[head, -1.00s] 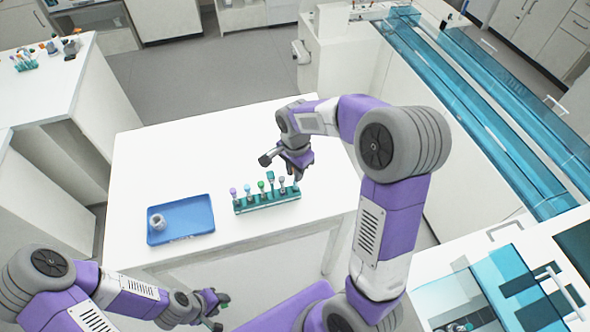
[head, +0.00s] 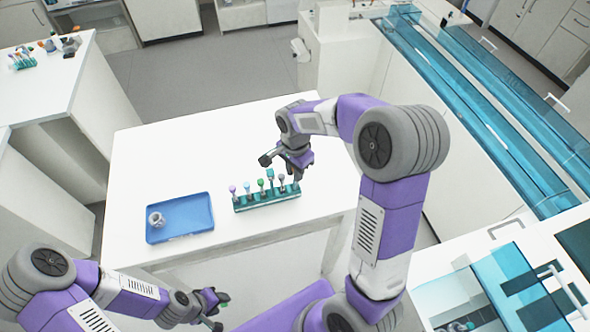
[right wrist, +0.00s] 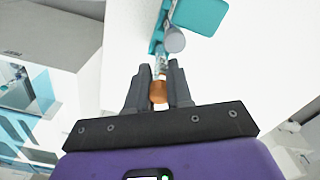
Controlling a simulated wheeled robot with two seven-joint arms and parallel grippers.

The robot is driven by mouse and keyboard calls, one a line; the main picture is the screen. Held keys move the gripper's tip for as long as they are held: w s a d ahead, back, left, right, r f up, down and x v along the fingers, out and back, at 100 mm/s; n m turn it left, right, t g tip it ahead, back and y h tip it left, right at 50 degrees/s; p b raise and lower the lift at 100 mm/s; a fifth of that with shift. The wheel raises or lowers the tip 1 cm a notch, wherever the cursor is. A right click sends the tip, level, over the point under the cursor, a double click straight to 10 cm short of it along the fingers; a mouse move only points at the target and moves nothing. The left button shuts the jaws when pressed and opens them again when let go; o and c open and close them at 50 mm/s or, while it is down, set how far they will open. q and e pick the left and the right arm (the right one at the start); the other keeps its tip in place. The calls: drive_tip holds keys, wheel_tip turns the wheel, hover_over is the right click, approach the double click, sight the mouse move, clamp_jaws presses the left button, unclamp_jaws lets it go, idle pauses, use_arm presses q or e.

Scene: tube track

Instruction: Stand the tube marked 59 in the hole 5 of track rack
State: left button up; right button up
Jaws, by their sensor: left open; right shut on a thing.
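The teal track rack (head: 268,207) stands on the white table with a row of capped tubes in it; it also shows in part at the top of the right wrist view (right wrist: 158,38). My right gripper (head: 294,174) is over the rack's right end. In the right wrist view it is shut on an orange-capped tube (right wrist: 158,92), whose clear body points toward the rack. I cannot tell whether its lower end is in a hole. No number is readable, so I cannot confirm which tube is 59. My left gripper (head: 219,311) is open and empty near the bottom edge, away from the rack.
A blue tray (head: 185,228) with a small grey-white object (head: 156,220) lies left of the rack. A grey-capped tube (right wrist: 174,40) stands close to the held tube. The white table (head: 190,150) is clear behind the rack and tray.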

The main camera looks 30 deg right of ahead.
drive_tip(key=shift+f, duration=0.1)
drive_tip(key=shift+f+b, duration=0.5)
drive_tip(key=shift+f, duration=0.05)
drive_tip(key=o, duration=0.9)
wheel_tip(320, 180, up, 8)
drive_tip(key=shift+f+p, duration=0.15)
drive_tip(key=shift+p, duration=0.2)
